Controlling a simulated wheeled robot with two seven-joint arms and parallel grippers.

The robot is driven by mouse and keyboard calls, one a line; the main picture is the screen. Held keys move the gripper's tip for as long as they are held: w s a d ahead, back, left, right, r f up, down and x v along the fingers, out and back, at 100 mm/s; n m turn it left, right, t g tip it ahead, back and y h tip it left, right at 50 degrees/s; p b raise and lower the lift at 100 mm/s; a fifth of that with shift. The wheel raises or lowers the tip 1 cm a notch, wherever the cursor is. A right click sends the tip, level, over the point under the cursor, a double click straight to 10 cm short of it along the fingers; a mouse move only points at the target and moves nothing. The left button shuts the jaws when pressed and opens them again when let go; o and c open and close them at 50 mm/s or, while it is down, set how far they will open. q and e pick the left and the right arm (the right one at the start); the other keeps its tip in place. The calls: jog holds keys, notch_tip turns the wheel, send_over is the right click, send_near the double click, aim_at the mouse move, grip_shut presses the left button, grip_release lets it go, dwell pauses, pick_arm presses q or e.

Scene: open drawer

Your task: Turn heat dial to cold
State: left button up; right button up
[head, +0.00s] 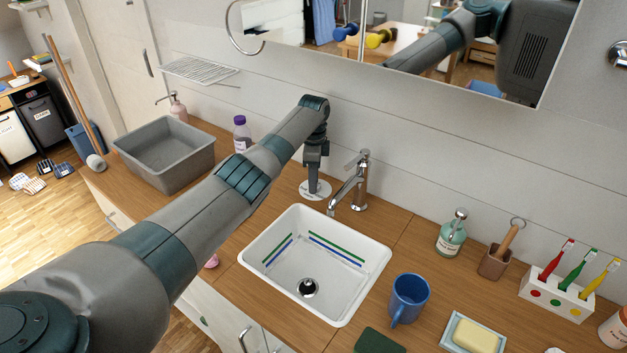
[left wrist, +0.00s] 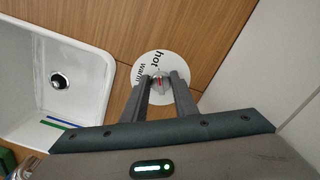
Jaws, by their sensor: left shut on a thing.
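The heat dial is a round white plate on the wooden counter, left of the faucet in the head view (head: 321,192). In the left wrist view the plate (left wrist: 176,62) shows the words "hot" and "warm"; the gripper hides part of it, and I see no "cold" label. A small grey knob with a red mark (left wrist: 159,83) stands in its middle. My left gripper (head: 312,184) points down over the dial. In the left wrist view its fingers (left wrist: 160,80) are shut on the knob, one on each side. My right gripper is not in view.
The faucet (head: 360,183) stands close to the right of the dial, with the white sink (head: 376,268) in front. A grey basin (head: 165,150) and purple-capped bottle (head: 241,133) are to the left. A blue mug (head: 409,296) and soap dispenser (head: 451,235) stand right of the sink.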

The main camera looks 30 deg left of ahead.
pick_arm(q)
jog(key=shift+n, duration=0.3)
jog(key=shift+r+n+p, duration=0.15)
jog(key=shift+n+p, duration=0.55)
jog(key=shift+s+n+p, duration=0.1)
jog(key=shift+n+p, duration=0.65)
jog(key=shift+n, duration=0.45)
jog(key=n+p, duration=0.1)
jog(key=n, duration=0.2)
jog(key=shift+d+n+p, duration=0.15)
jog(key=shift+n+p, duration=0.15)
jog(key=shift+p, duration=0.05)
jog(key=n+p, duration=0.1)
jog(key=n, duration=0.2)
jog(key=shift+s+d+n, duration=0.1)
jog(key=shift+n, duration=0.2)
jog(key=n+p, duration=0.1)
jog(key=n, duration=0.4)
jog(key=shift+d, duration=0.1)
jog(key=n, duration=0.4)
jog(key=shift+d+n, duration=0.1)
jog(key=shift+n, duration=1.6)
